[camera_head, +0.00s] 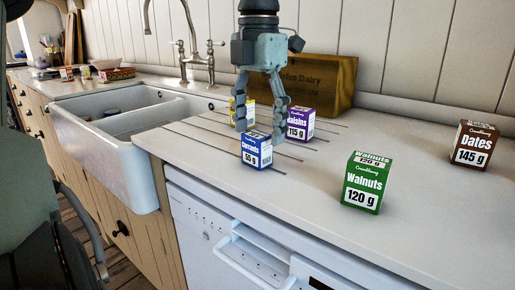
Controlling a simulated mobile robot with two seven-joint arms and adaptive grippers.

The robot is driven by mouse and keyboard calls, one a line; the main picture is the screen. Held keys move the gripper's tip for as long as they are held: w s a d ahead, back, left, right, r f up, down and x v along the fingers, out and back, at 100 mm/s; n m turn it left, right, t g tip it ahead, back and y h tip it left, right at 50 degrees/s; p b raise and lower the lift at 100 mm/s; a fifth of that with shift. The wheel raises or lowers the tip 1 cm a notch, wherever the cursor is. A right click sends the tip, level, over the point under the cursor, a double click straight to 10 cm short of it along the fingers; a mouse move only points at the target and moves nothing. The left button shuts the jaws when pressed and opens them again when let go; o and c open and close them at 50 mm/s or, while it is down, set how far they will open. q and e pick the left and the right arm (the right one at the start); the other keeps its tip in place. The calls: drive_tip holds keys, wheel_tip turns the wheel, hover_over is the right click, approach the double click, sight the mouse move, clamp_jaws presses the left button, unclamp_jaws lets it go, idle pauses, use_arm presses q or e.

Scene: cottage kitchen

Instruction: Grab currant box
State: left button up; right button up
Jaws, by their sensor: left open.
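The currant box (257,150) is a small blue and white carton marked "Currants". It stands upright on the white worktop, near the front edge on the draining grooves. My left gripper (259,127) points down from above, its fingers open. Its fingertips are close around or just above and behind the currant box; I cannot tell whether they touch it. My right gripper does not show.
A purple raisins box (300,125) stands just right of the gripper, and a yellow box (242,113) is partly hidden behind it. A green walnuts box (367,184) and brown dates box (473,144) stand right. A wooden crate (325,82) is behind; a sink (120,150) is left.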

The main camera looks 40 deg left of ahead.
sight(257, 134)
use_arm(q)
wheel_tip(257, 134, down, 4)
drive_tip(key=shift+s+a+r, duration=0.1)
drive_tip(key=shift+a+r, duration=0.05)
drive_tip(key=shift+r, duration=0.1)
drive_tip(key=c, duration=1.3)
drive_tip(key=shift+o, duration=0.2)
drive_tip(key=shift+r, duration=0.1)
